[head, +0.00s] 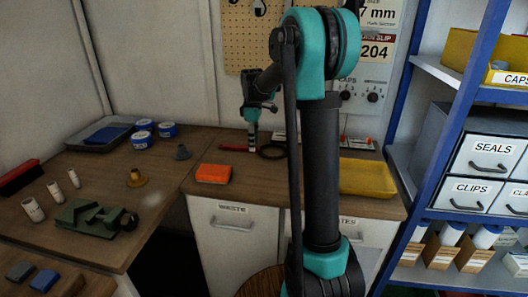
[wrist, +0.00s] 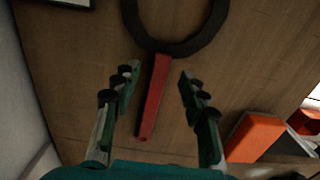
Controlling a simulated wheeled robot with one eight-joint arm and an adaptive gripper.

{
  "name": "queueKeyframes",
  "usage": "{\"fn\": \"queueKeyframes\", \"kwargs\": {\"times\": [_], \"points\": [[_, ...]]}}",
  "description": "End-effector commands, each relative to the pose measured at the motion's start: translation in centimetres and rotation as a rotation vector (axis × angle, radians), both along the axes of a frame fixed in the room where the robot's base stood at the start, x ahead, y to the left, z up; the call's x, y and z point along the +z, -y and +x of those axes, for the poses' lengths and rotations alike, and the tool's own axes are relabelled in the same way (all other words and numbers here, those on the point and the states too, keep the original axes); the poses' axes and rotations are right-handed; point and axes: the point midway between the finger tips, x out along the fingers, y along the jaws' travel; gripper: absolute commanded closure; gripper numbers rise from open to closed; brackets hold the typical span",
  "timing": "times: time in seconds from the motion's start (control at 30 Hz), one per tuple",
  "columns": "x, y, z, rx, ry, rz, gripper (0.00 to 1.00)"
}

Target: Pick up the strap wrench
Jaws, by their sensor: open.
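The strap wrench has a red handle (wrist: 153,97) and a black loop (wrist: 205,36). It lies flat on the wooden bench. In the head view its handle (head: 200,151) is left of my gripper and its loop (head: 272,152) is to the right. My gripper (head: 252,137) points down above the wrench. In the wrist view the open fingers (wrist: 156,77) stand on either side of the handle, with a gap on both sides. Nothing is held. I cannot tell exactly how high the fingertips are above the bench.
An orange block (head: 213,173) lies near the front edge; it also shows in the wrist view (wrist: 255,137). A yellow tray (head: 368,177) is at the right. A pegboard wall (head: 240,45) rises behind the bench.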

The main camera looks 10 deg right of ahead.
Motion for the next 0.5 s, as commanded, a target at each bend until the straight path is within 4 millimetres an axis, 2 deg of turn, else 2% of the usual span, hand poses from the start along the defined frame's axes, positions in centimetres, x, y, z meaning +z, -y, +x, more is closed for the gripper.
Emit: {"fn": "queueKeyframes", "kwargs": {"times": [0.13,0.37,0.4,0.5], "points": [[-1.41,0.05,0.05,-0.001,0.0,0.0,0.57],[-1.64,0.06,0.03,-0.001,0.0,0.0,0.57],[-1.64,0.06,0.03,-0.001,0.0,0.0,0.58],[-1.62,0.07,0.03,-0.001,0.0,0.0,0.71]]}}
